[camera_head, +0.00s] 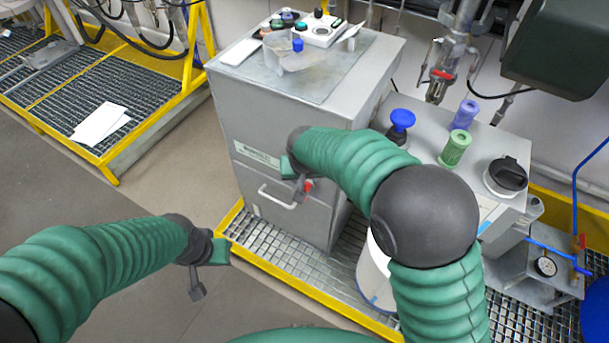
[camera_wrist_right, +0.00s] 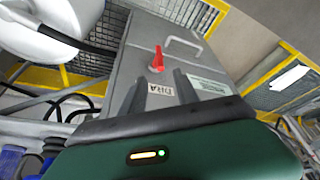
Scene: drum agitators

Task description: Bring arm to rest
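My right arm, in a green ribbed sleeve, reaches across the middle of the head view. Its gripper (camera_head: 301,188) is in front of the grey cabinet (camera_head: 232,118). In the right wrist view two dark fingers of this gripper (camera_wrist_right: 159,80) stand apart with nothing held between them. Beyond them is a red handle (camera_wrist_right: 157,60) on the cabinet face; red also shows by the gripper in the head view (camera_head: 308,185). My left gripper (camera_head: 199,285) hangs over the floor at lower left, clear of objects. Its finger gap is not clear.
A grey bench (camera_head: 430,150) carries a blue-topped knob (camera_head: 402,121), purple (camera_head: 465,114) and green spools (camera_head: 454,149), and a black-lidded container (camera_head: 505,177). A white drum (camera_head: 374,275) stands behind my right arm. A yellow-edged grating (camera_head: 275,250) surrounds the cabinet.

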